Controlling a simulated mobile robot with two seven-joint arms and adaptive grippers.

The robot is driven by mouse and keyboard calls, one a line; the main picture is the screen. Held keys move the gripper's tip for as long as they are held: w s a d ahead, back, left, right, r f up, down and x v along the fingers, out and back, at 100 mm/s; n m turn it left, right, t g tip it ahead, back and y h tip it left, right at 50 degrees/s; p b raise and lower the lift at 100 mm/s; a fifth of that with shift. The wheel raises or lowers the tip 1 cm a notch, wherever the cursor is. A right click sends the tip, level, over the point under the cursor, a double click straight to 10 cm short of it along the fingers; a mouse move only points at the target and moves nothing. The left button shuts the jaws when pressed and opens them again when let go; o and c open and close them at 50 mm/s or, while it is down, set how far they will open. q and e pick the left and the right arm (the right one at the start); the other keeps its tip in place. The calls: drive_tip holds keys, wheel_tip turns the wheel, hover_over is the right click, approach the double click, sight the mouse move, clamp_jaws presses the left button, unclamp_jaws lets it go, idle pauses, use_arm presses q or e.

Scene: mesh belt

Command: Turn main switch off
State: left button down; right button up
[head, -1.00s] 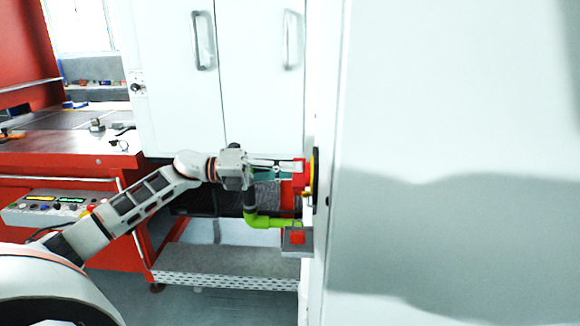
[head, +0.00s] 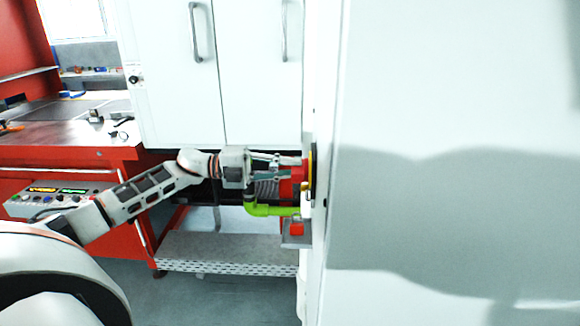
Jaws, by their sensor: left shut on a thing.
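The main switch has a red handle (head: 299,171) on a yellow plate (head: 313,172), on the side of the white cabinet at right. The plate shows almost edge-on, so the switch's exact position is hard to read. My left gripper (head: 283,169) reaches it from the left, with its fingers shut on the red handle. The far side of the handle and part of the fingers' contact are hidden. My right gripper does not show.
The large white cabinet (head: 440,120) fills the right side. A yellow-green pipe (head: 268,210) and a grey box with a red part (head: 297,230) sit just below the gripper. A red machine with a control panel (head: 60,197) stands at left, with a perforated step (head: 228,266) low in the middle.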

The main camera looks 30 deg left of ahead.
use_arm(q)
drive_tip(key=c, duration=2)
unclamp_jaws()
drive_tip(key=shift+o, duration=0.2)
drive_tip(key=shift+a, duration=0.1)
drive_tip(key=v, duration=1.2)
